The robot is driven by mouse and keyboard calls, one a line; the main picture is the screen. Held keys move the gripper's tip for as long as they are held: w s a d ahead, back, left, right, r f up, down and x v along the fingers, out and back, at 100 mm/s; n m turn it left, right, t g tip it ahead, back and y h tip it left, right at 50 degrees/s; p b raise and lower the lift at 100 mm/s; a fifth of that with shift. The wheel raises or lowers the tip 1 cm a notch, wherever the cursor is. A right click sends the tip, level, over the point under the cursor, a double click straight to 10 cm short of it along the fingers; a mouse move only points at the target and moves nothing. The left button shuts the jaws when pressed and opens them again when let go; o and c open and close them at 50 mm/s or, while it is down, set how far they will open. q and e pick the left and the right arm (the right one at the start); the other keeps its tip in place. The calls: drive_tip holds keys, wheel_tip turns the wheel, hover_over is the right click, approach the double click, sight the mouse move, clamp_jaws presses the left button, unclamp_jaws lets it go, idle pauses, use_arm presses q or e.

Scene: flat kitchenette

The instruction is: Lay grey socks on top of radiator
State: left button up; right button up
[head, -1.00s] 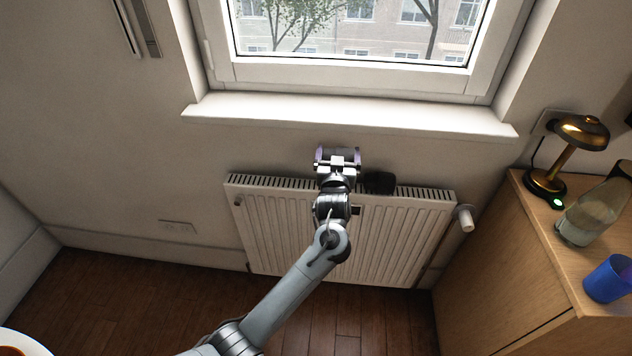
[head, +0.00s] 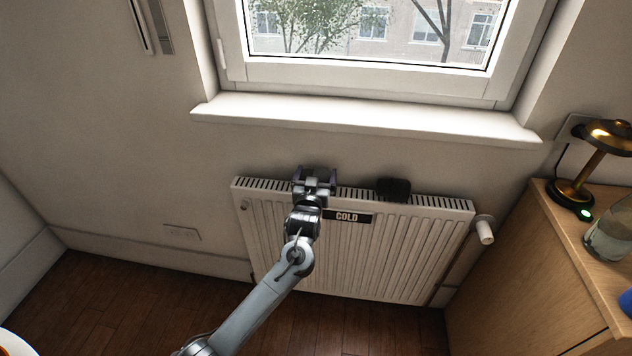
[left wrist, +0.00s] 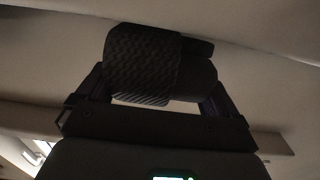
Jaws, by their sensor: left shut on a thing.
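The white radiator (head: 420,245) stands under the window, with a slotted top and a "COLD" label on its front. My left gripper (head: 315,178) is at its top edge, left of the middle. In the left wrist view my left gripper (left wrist: 155,100) is shut on a dark, folded, textured cloth bundle (left wrist: 145,65), which I take for the grey socks. In the head view the gripper mostly hides this bundle, and I cannot tell whether it touches the radiator. My right gripper is not in view.
Another dark item (head: 393,189) lies on the radiator top, right of the gripper. The window sill (head: 365,118) juts out above. A valve (head: 484,231) sits at the radiator's right end. A wooden cabinet (head: 530,270) with a brass lamp (head: 573,190) stands at right.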

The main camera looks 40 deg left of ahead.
use_arm(q)
drive_tip(key=shift+f, duration=0.45)
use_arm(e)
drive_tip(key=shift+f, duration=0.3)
use_arm(q)
drive_tip(key=shift+f, duration=0.15)
drive_tip(key=o, duration=0.7)
